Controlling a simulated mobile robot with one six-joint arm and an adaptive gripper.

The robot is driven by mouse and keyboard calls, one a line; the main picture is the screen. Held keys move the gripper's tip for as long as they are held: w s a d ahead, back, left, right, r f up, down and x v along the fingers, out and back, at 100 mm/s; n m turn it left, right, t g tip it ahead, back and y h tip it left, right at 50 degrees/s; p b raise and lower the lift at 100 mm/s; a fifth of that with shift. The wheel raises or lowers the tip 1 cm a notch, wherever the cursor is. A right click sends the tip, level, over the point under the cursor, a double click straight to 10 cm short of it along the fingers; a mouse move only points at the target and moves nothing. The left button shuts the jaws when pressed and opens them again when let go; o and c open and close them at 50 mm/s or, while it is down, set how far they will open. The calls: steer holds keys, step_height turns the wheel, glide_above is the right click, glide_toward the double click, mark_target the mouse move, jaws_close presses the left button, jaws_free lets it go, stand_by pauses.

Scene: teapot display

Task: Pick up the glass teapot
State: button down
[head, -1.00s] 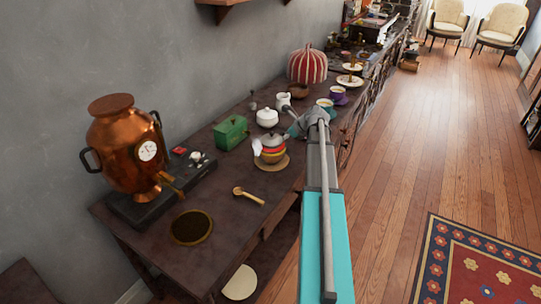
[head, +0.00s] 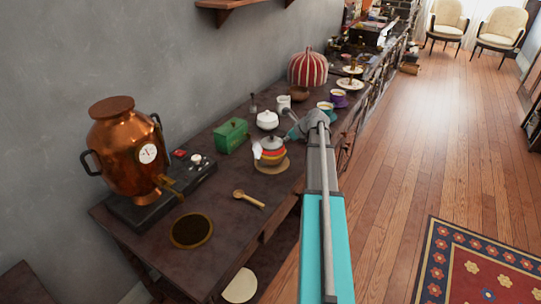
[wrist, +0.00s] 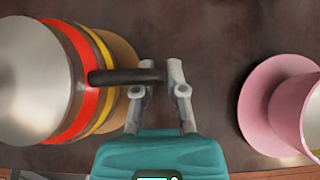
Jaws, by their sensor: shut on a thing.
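The teapot (head: 271,152) is rounded, with red, orange and yellow bands, a grey lid and a pale spout pointing left. I cannot tell from the pictures that it is glass. It appears to sit on a round tan mat (head: 285,167) on the dark table. My gripper (head: 296,131) is at its right side, partly hidden by my arm. In the wrist view the teapot (wrist: 62,85) is at the left, with its dark handle reaching between my fingers. My gripper (wrist: 157,76) is shut on that handle. The mat (wrist: 122,65) shows behind the teapot.
A green box (head: 231,135), a white lidded pot (head: 267,120) and a wooden spoon (head: 248,198) are nearby. A copper urn (head: 122,145) stands at the left. In the wrist view a pink cup (wrist: 312,112) on a pink saucer (wrist: 262,100) is right of my gripper.

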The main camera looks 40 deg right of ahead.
steer(key=shift+r+p, duration=0.5)
stand_by(0.6)
steer(key=shift+r+p, duration=1.1)
steer(key=d+f+p+v, duration=0.1)
steer(key=p+v, duration=0.4)
steer(key=v, duration=0.3)
steer(key=d+p+v, duration=0.1)
steer(key=p+v, duration=0.3)
steer(key=v, duration=0.4)
steer(key=shift+s+d+f+p, duration=0.3)
steer(key=shift+s+d+p, duration=0.05)
steer(key=shift+s, duration=0.2)
steer(key=shift+s+d, duration=0.1)
steer(key=shift+s, duration=0.1)
stand_by(0.7)
